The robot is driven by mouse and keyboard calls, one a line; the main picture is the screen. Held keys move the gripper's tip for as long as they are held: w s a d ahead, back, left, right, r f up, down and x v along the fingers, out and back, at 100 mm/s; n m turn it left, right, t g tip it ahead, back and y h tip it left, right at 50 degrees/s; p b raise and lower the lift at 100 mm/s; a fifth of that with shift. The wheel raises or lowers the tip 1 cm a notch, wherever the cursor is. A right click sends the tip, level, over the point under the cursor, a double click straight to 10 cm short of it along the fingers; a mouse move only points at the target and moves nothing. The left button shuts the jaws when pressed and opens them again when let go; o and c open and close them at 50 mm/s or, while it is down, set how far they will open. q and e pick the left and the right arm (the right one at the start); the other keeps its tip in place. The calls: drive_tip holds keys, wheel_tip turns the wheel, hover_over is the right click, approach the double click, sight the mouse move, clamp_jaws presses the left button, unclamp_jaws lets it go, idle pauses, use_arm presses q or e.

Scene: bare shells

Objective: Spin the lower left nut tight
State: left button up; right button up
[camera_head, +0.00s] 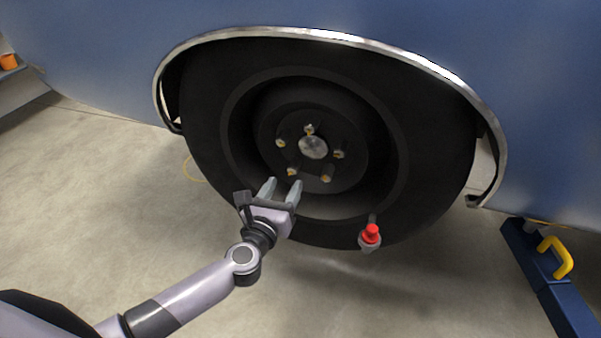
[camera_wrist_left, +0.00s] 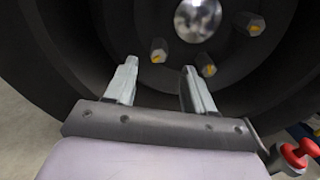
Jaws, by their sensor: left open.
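The wheel's dark hub holds several nuts around a shiny round cap (camera_head: 313,147). The lower left nut (camera_head: 292,172) is small with a yellowish mark. It also shows in the left wrist view (camera_wrist_left: 158,50). My left gripper (camera_head: 281,184) is open and empty, its fingers pointing up at the hub from below and left. In the left wrist view my fingertips (camera_wrist_left: 159,66) stand on either side of this nut in the picture, with the nut just past them. I see no contact. The lower right nut (camera_head: 326,178) sits to the right. My right gripper is out of view.
The black tire (camera_head: 440,130) surrounds the hub under a bright wheel-arch trim (camera_head: 400,58) on a blue body panel. A red-capped item (camera_head: 371,235) is at the tire's lower right. A blue stand with a yellow handle (camera_head: 557,255) is at right. The floor at left is clear.

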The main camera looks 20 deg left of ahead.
sight(292, 172)
use_arm(q)
drive_tip(key=shift+w, duration=0.25)
drive_tip(key=shift+w+d+b, duration=0.1)
drive_tip(key=shift+w+b, duration=0.65)
drive_tip(key=shift+w, duration=2.7)
clamp_jaws()
